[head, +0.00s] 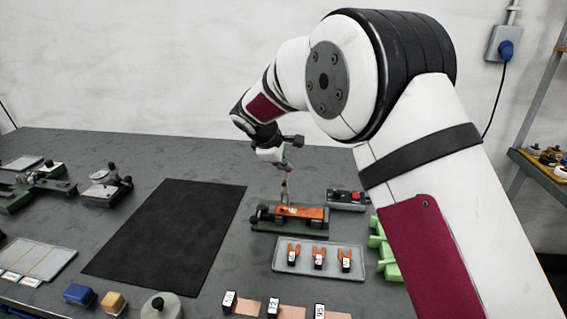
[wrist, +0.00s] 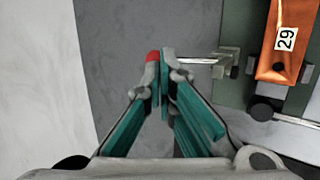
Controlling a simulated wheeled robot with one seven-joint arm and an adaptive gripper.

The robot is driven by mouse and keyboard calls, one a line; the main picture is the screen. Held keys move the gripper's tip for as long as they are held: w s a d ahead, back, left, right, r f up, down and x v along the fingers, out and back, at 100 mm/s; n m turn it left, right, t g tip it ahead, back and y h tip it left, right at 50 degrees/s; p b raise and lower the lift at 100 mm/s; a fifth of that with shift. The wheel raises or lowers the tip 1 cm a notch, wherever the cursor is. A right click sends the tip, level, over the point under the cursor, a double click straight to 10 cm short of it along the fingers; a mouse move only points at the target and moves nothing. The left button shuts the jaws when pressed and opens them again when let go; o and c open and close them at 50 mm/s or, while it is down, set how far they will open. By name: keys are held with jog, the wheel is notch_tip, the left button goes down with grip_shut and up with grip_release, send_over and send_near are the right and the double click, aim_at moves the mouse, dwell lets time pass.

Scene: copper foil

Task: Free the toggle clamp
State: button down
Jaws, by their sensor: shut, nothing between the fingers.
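The toggle clamp (wrist: 226,62) stands at the edge of a green fixture (wrist: 237,35). Its thin metal handle runs left in the wrist view to a red end (wrist: 152,57). My gripper (wrist: 162,56), with teal fingers, is shut and empty at the handle's red end. The fingertips overlap the handle in this view, so I cannot tell whether they touch it. An orange copper piece (wrist: 287,50) marked 29 lies on the fixture. In the head view the fixture (head: 270,225) stands right of the black mat, with my gripper (head: 287,168) above it.
A tray (head: 300,265) with several orange-ended pieces lies in front of the fixture. A grey box with a red button (head: 350,198) stands behind right, and a green rack (head: 388,262) stands right. The black mat (head: 165,235) at left is bare.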

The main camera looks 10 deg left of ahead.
jog(key=w+r+p+v, duration=0.1)
jog(key=w+v, duration=0.1)
jog(key=v, duration=1)
jog(key=s+d+r+m+g+p, duration=0.1)
jog(key=s+d+r+m, duration=0.15)
jog(key=d+r, duration=0.2)
jog(key=s+d+r+m, duration=0.1)
jog(key=s+d+r, duration=0.25)
jog(key=d, duration=0.25)
jog(key=s+d+r+m+g+p, duration=0.1)
jog(key=s+d+r+m, duration=0.15)
jog(key=s+d, duration=0.4)
jog(key=s+d+r+m, duration=0.1)
jog(key=s+d+m, duration=0.2)
jog(key=s+d, duration=0.3)
jog(key=s+d+f+m+y, duration=0.1)
jog(key=s+d+f+m, duration=0.1)
jog(key=s, duration=0.6)
jog(key=s+d+f+m+p, duration=0.1)
jog(key=s+d+f+m, duration=0.1)
jog(key=s, duration=0.6)
jog(key=s+d+f+m+y, duration=0.1)
jog(key=s+m, duration=0.3)
jog(key=s, duration=0.4)
jog(key=shift+s+d+f+y+p, duration=0.35)
jog(key=shift+d+f, duration=0.1)
jog(key=shift+d, duration=0.25)
jog(key=shift+w, duration=0.1)
